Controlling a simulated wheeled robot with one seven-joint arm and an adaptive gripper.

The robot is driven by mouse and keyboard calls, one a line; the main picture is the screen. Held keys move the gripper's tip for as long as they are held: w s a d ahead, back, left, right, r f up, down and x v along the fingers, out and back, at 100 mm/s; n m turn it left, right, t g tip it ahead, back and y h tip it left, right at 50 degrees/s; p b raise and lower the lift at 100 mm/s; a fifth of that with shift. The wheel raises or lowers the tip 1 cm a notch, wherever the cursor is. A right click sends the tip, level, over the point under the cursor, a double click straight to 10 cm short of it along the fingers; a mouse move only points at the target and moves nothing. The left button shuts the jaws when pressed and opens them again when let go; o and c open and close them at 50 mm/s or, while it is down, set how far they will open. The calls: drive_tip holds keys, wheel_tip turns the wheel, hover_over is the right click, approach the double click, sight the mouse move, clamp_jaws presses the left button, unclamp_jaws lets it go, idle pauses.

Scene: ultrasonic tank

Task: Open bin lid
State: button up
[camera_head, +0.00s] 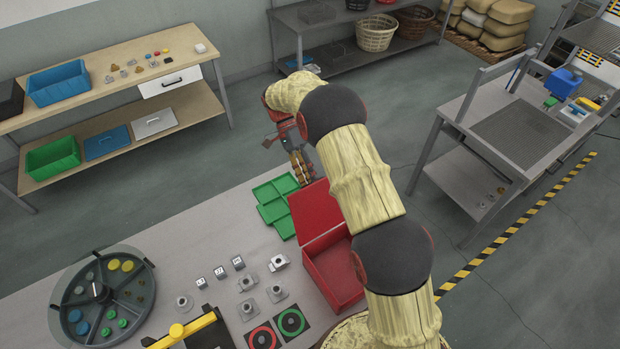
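A red bin (330,277) stands at the right end of the near grey table, partly hidden behind my arm. Its red lid (314,212) is raised at the bin's far side, and the inside of the bin shows. My gripper (301,172) hangs just beyond the lid's upper edge, with its fingers pointing down. I cannot tell whether it touches the lid. The fingers are too small and close together to tell open from shut.
Green trays (273,193) lie left of the lid. Several small metal parts (247,283), a round sorting dish (60,299) and a yellow-handled item (178,330) are on the same table. A workbench (111,92) stands at the back left, and a grey cart (468,134) at the right.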

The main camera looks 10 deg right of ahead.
drive_tip(key=shift+w+a, duration=0.15)
drive_tip(key=shift+w, duration=0.15)
drive_tip(key=v, duration=1.2)
drive_tip(key=shift+r, duration=0.1)
drive_tip(key=shift+r, duration=0.15)
idle(0.3)
